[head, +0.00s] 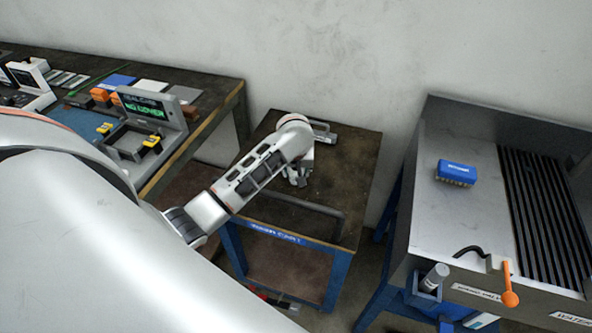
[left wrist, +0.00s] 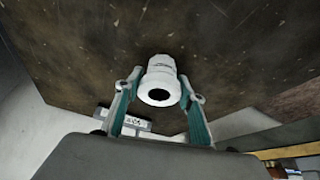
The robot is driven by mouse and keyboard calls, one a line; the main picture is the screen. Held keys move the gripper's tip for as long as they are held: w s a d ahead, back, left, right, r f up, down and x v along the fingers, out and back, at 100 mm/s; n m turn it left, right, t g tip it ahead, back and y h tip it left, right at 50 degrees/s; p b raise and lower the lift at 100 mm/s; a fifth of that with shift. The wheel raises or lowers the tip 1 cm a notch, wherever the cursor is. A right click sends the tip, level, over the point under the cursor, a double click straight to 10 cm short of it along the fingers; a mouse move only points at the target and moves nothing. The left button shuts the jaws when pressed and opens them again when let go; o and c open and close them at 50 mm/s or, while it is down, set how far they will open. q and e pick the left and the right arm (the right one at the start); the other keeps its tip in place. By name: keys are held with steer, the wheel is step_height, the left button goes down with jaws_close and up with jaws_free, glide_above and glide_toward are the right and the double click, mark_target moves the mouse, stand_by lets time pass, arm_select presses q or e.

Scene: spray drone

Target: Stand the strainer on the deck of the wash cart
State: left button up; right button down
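A white cylindrical piece with a dark round opening, which looks like the strainer (left wrist: 161,78), stands on a dark brown worn top in the left wrist view. That top is the deck of the blue-framed cart (head: 352,165), which bears a blue label and looks like the wash cart. My left gripper (head: 298,178) is low over the deck. In the left wrist view its teal-padded fingers (left wrist: 159,92) are apart, one on each side of the white piece; I cannot tell whether they touch it. In the head view the gripper hides the piece. My right gripper is not in view.
A grey metal item (head: 323,132) lies at the cart's back edge. A steel wash bench (head: 440,210) with a blue brush (head: 457,172) and an orange-knobbed lever (head: 509,290) stands at right. A workbench with a display unit (head: 150,112) is at left. The deck's right side is clear.

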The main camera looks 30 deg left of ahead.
arm_select(q)
steer(key=shift+o, duration=0.8)
steer(key=shift+r, duration=0.1)
steer(key=shift+d+r, duration=0.1)
steer(key=shift+r, duration=0.2)
steer(key=v, duration=1.1)
steer(key=shift+s+r, duration=0.15)
steer(key=shift+r, duration=0.05)
